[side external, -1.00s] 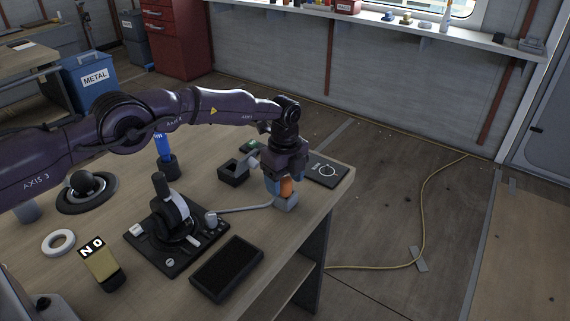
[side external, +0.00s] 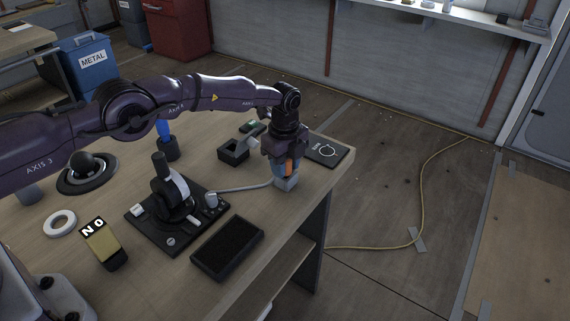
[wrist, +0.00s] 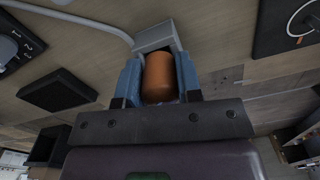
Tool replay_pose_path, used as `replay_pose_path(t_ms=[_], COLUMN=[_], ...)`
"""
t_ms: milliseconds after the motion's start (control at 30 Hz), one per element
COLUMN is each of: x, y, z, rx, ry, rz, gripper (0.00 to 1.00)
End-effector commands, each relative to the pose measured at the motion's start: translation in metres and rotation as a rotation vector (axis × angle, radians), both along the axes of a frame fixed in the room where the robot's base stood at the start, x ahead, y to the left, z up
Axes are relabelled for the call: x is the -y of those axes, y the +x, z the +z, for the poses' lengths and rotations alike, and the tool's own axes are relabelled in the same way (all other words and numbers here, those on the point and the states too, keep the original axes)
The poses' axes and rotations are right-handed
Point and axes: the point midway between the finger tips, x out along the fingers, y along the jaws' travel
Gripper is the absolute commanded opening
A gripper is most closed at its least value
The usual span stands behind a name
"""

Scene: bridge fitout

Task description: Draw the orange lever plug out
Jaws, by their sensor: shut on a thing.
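The orange lever plug (side external: 289,167) is between my gripper's blue fingers. In the wrist view it is a rounded orange cylinder (wrist: 158,78) with a finger against each side. Its far end meets the pale grey socket box (wrist: 152,38), and how deep it sits is hidden. The grey socket box (side external: 287,184) stands on the bench near the front right edge, with a grey conduit (side external: 243,188) running from it to the left. My gripper (side external: 286,172) points down above the box and is shut on the plug.
A black control plate (side external: 150,225) with a lever stands left of the socket. A black tray (side external: 228,247) lies in front. A black pad with a white ring (side external: 324,150) lies behind right. A small black box (side external: 234,152) is behind left. The bench edge is close on the right.

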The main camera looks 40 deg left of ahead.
Motion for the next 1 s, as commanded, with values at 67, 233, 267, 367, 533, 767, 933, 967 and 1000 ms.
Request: replay_pose_path(t_ms=[67, 233, 267, 367, 533, 767, 933, 967, 1000], x=[0.0, 0.0, 0.0, 0.0, 0.0, 0.0, 0.0, 0.0, 0.0], y=[0.001, 0.001, 0.0, 0.0, 0.001, 0.0, 0.0, 0.0, 0.0], z=[0.007, 0.019, 0.021, 0.028, 0.04, 0.053, 0.055, 0.055, 0.055], rx=[0.002, 0.002, 0.001, 0.001, 0.002, 0.0, 0.001, 0.001, 0.001], ry=[0.0, 0.0, 0.0, 0.0, 0.0, -0.001, 0.0, 0.0, 0.0], rz=[0.0, 0.0, 0.0, 0.0, 0.001, 0.001, 0.001, 0.001, 0.001], gripper=[0.02, 0.02, 0.02, 0.02, 0.02, 0.02, 0.02, 0.02, 0.02])
